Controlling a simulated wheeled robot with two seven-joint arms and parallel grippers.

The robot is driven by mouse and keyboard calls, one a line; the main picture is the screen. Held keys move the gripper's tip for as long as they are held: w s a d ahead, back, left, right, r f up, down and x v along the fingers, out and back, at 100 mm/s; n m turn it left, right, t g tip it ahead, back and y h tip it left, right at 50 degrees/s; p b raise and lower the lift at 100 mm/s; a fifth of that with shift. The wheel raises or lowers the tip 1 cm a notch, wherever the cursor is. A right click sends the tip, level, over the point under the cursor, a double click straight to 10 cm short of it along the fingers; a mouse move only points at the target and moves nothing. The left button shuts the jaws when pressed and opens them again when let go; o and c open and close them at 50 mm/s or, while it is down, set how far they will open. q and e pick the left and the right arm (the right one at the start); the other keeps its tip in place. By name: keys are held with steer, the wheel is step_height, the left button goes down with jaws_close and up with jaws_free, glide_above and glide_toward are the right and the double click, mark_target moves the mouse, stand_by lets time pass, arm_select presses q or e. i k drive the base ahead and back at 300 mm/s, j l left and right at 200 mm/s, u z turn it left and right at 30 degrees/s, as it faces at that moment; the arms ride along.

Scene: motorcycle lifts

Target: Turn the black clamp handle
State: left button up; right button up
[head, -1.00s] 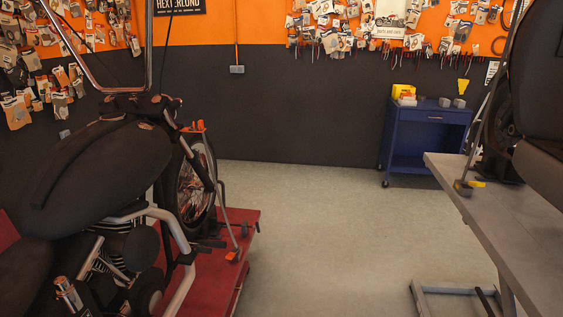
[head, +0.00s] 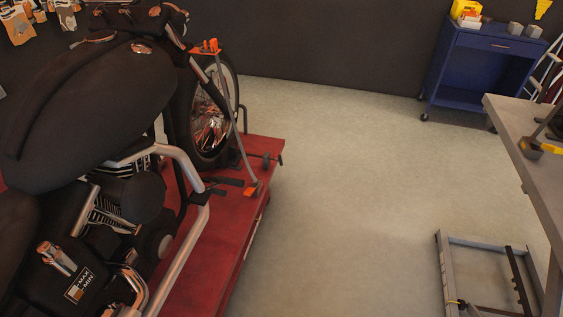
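A black motorcycle (head: 105,90) stands on a red lift platform (head: 225,245) at the left of the head view. Its front wheel (head: 212,115) is near the far end of the platform. Small dark bar-like parts (head: 224,181) lie at the platform's right side by the wheel, and a dark knob or handle end (head: 267,160) shows near its far right corner. One of these may be the black clamp handle; I cannot tell which. Neither of my grippers is in view.
A grey lift table (head: 525,135) with a metal floor frame (head: 447,275) stands at the right. A blue cart (head: 475,65) is by the dark back wall. The grey floor (head: 345,200) between the two lifts is clear. A strap (head: 232,120) runs down to an orange fitting (head: 252,188).

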mark_target(279, 160)
steer(key=i+l+u, duration=0.1)
steer(key=i+l, duration=0.3)
steer(key=i+l+u, duration=0.1)
steer(key=i+l, duration=0.25)
steer(key=i+l+u, duration=0.1)
steer(key=i+l, duration=0.25)
steer(key=i+l+u, duration=0.15)
steer(key=i+l, duration=0.15)
steer(key=l, duration=0.3)
steer(key=i+l+u, duration=0.1)
steer(key=i+l, duration=0.2)
steer(key=l, duration=0.2)
